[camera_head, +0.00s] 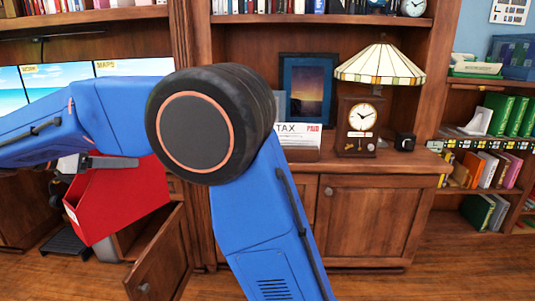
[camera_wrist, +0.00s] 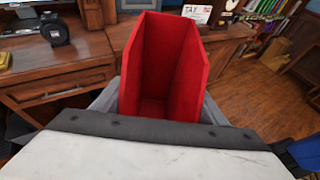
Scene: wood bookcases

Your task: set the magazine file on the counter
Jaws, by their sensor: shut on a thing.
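The red magazine file (camera_head: 120,200) hangs tilted in my gripper (camera_head: 88,163) at the left of the head view, in front of the open lower cabinet. In the wrist view the file (camera_wrist: 150,50) is empty, its open top towards the camera, between the grey jaws of my gripper (camera_wrist: 160,112). The wooden counter (camera_head: 425,163) runs across the bookcase at the centre right, apart from the file. My arm hides part of the counter's left side.
A cabinet door (camera_head: 160,258) stands open below.

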